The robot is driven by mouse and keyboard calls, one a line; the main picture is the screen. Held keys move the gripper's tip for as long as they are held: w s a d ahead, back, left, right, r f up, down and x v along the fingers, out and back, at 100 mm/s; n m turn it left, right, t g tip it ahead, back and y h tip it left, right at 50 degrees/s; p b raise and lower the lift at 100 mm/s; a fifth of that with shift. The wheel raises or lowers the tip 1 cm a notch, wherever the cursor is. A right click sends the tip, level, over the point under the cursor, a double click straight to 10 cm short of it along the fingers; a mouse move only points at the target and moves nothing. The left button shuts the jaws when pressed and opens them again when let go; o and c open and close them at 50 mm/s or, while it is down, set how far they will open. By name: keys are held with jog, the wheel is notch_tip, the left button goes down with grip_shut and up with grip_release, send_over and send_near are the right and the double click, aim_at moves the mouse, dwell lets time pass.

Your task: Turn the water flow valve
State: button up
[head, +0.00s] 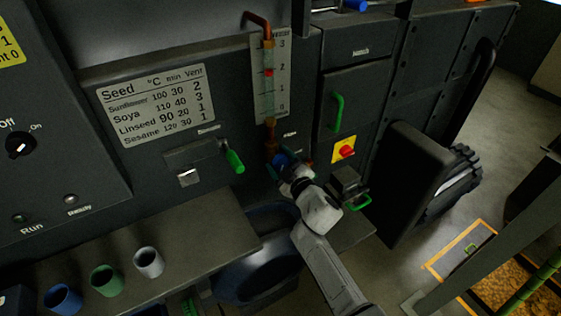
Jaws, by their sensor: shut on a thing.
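The water flow valve (279,159) is a small blue handle low on the dark machine front, below a clear flow tube (267,85) with copper pipe ends. The tube holds a red float, and a scale from 0 to 3 stands behind it. My gripper (286,166) reaches up from the lower right and is shut on the blue valve handle. Its fingers and white wrist hide much of the handle, so its exact angle cannot be told.
A red knob on a yellow plate (344,149) is close right of my gripper. A green lever (235,162) sticks out on the left. A green-handled hatch (338,110) is above right. Blue, green and grey cups (149,262) stand on the lower-left shelf.

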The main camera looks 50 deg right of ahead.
jog(key=shift+a, duration=0.1)
jog(key=o, duration=1)
jog(key=v, duration=1)
jog(key=shift+s, duration=0.4)
